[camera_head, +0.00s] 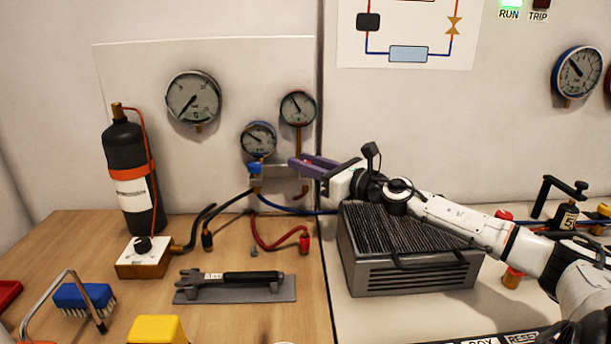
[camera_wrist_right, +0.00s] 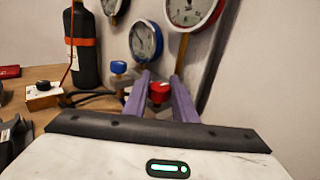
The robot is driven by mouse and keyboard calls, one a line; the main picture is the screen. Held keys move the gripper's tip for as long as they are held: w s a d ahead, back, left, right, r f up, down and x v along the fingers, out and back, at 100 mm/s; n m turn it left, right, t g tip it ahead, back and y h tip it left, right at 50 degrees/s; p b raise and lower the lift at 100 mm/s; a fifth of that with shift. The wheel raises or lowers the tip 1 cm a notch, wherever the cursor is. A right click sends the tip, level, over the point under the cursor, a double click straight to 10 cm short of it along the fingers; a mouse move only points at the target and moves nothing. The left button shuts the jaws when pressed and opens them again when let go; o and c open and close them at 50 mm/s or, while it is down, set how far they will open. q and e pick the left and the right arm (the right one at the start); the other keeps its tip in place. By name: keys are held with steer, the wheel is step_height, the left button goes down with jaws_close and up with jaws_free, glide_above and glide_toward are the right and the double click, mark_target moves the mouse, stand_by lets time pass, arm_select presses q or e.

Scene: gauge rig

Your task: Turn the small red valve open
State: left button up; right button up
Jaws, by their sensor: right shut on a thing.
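The small red valve (camera_wrist_right: 158,88) sits between the two purple fingers of my right gripper (camera_wrist_right: 160,85) in the right wrist view. In the head view my right gripper (camera_head: 300,164) reaches the manifold block (camera_head: 275,178) from the right, and its fingers largely hide the red valve. The gripper is shut on the red valve. A blue valve (camera_head: 254,168) is on the left side of the same manifold, apart from the fingers; it also shows in the wrist view (camera_wrist_right: 118,67). My left gripper is not in view.
Two small gauges, one blue-rimmed (camera_head: 258,139) and one red-rimmed (camera_head: 298,108), stand just above the manifold. Hoses, one of them red (camera_head: 270,243), hang below it. A grey finned box (camera_head: 405,275) stands under my right arm. A black bottle (camera_head: 128,165) is at the left.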

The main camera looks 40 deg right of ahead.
steer(key=shift+r, duration=0.1)
steer(key=o, duration=1)
steer(key=shift+o, duration=0.2)
steer(key=shift+s, duration=0.1)
steer(key=s+d+p, duration=0.1)
steer(key=s, duration=0.9)
